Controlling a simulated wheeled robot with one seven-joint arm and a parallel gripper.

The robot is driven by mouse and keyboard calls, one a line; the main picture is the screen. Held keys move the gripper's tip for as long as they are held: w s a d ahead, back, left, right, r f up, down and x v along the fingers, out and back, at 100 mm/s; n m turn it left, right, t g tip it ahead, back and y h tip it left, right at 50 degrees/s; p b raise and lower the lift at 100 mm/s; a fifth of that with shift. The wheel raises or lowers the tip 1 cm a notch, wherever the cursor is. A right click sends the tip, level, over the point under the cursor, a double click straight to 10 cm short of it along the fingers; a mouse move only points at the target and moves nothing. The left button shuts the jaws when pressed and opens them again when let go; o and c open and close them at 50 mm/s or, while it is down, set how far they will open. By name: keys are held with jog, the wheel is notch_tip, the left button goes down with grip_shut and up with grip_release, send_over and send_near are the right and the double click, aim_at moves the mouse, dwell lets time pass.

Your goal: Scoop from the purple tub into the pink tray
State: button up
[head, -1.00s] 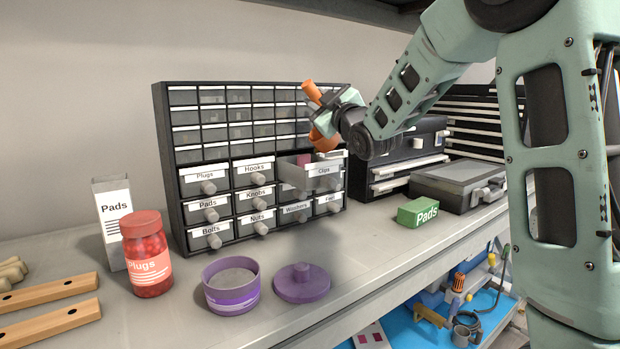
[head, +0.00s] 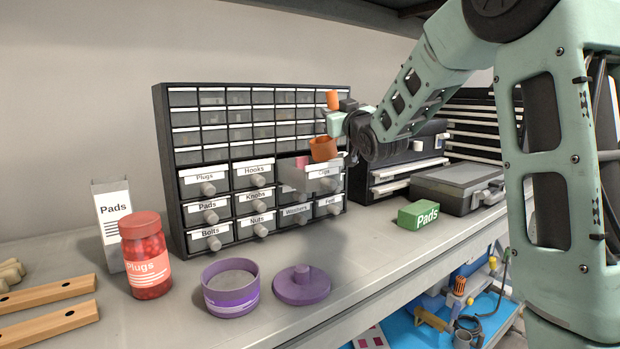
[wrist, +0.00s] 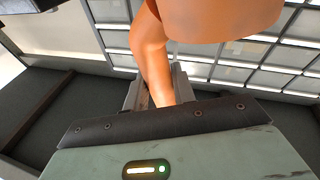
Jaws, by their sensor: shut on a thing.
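My gripper (head: 337,120) is shut on the handle of an orange scoop (head: 323,149), in front of the drawer cabinet. The handle points up and the scoop's cup hangs just above the open Clips drawer. The scoop also fills the top of the wrist view (wrist: 215,18), running down between my fingers (wrist: 158,95). The cup's inside is hidden. A small pink patch (head: 302,161) shows inside the open drawer, probably the pink tray; most of it is hidden. The purple tub (head: 232,304) stands open on the shelf, with a greyish inside.
The purple lid (head: 301,288) lies right of the tub. A red Plugs jar (head: 146,262) and a Pads box (head: 110,215) stand left, a green Pads box (head: 418,214) right. The open Clips drawer (head: 324,182) juts from the cabinet (head: 176,190). The shelf's front middle is clear.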

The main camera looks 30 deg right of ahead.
jog(key=shift+r+p, duration=1.6)
jog(key=shift+r, duration=1.95)
jog(key=shift+f+m+g+h+b, duration=0.1)
jog(key=shift+m+g+h+b, duration=0.2)
jog(key=shift+m+b, duration=0.55)
jog(key=shift+m+g, duration=0.3)
jog(key=shift+m, duration=0.75)
